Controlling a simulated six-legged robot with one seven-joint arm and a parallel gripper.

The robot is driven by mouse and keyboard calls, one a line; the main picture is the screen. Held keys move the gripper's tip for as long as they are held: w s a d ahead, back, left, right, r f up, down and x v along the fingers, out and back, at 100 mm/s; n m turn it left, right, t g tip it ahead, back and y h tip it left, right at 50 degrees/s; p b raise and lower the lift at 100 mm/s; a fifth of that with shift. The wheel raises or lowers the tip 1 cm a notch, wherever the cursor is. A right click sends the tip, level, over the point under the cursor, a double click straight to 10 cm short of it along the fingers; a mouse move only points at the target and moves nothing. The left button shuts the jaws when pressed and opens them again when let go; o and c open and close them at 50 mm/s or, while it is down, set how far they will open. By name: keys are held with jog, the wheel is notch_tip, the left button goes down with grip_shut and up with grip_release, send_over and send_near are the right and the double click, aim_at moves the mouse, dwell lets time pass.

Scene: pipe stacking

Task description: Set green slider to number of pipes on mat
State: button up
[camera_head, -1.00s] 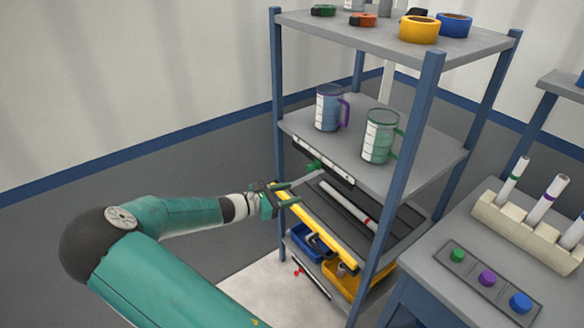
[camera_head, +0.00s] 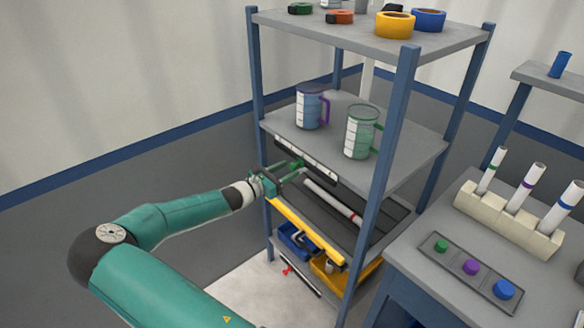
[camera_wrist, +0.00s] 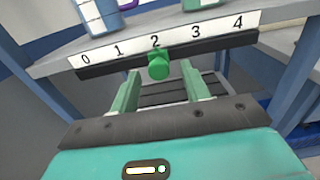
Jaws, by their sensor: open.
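The green slider (camera_wrist: 158,67) sits on a dark rail under a white scale (camera_wrist: 120,50) marked 0 to 4, with its knob below the 2. My gripper (camera_wrist: 162,80) is open. Its two green fingers are apart, one on each side below the knob, and no grip on it shows. In the head view my gripper (camera_head: 280,176) is at the front edge of the shelf, close to the slider. A dark mat (camera_head: 372,212) lies on the shelf below the scale. One white pipe with a red band (camera_head: 325,197) shows on it; part of the mat is hidden.
Two measuring jugs (camera_head: 310,108) (camera_head: 360,132) stand on the shelf above. A yellow bar (camera_head: 305,232) edges the mat shelf. Blue rack posts (camera_head: 392,150) stand close by. A side table holds a pipe rack (camera_head: 510,222) and a button panel (camera_head: 470,267).

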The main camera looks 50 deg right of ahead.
aim_at(291, 168)
jog(key=shift+x, duration=1.65)
grip_shut()
jog(key=shift+w+d, duration=0.2)
jog(key=shift+w, duration=0.85)
jog(key=shift+w+d, duration=0.25)
jog(key=shift+w, duration=0.8)
jog(key=shift+w+d, duration=0.2)
jog(key=shift+w, duration=0.8)
grip_release()
jog(key=v, duration=1.3)
jog(key=shift+a, duration=0.4)
